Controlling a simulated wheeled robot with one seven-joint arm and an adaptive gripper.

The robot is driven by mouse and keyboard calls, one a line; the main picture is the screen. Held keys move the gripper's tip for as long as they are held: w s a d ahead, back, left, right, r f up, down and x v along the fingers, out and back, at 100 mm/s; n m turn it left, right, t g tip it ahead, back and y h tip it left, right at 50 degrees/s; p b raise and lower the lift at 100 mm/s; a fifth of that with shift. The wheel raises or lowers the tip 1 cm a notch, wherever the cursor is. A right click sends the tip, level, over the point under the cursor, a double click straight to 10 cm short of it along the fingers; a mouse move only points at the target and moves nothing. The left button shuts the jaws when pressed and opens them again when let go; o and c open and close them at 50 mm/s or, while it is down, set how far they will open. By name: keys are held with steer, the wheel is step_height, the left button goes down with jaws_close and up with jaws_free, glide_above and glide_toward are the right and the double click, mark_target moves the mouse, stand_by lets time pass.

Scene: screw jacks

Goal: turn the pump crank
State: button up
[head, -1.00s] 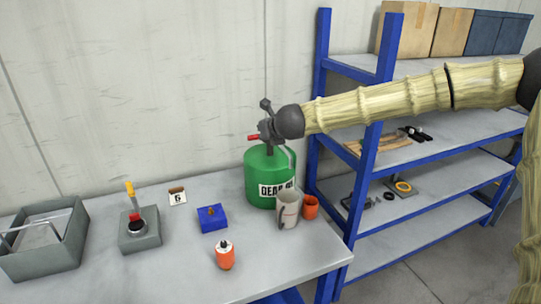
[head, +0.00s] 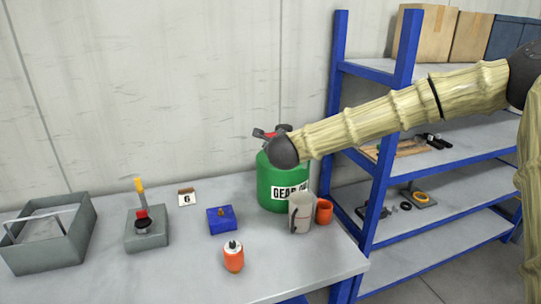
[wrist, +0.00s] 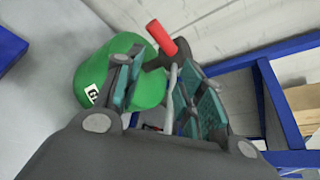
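A green drum (head: 283,186) with a gear oil label stands at the back right of the bench; it also shows in the wrist view (wrist: 115,80). The pump on top carries a crank with a red grip (wrist: 161,38), which shows small in the head view (head: 262,134). My gripper (wrist: 162,65) is over the drum top, its teal-padded fingers spread apart. A thin grey pipe (wrist: 172,88) shows between the fingers. The red grip lies beyond the fingertips and looks clear of them. In the head view my wrist hides most of the pump and fingers.
A grey jug (head: 301,214) and orange cup (head: 324,211) stand before the drum. A blue shelf rack (head: 400,75) stands close on the right.

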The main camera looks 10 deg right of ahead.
mark_target(268, 135)
steer(key=a+f+n+t+h+b, duration=0.3)
steer(key=a+n+t+b, duration=0.15)
steer(key=n+b, duration=0.35)
steer(key=shift+t, duration=0.35)
steer(key=x, duration=0.3)
steer(key=p+x, duration=0.1)
steer(key=x, duration=0.2)
steer(key=d+p+x, duration=0.1)
steer(key=x, duration=0.2)
steer(key=shift+w+r, duration=0.1)
steer(key=shift+r, duration=0.05)
steer(key=shift+r, duration=0.1)
jaws_close()
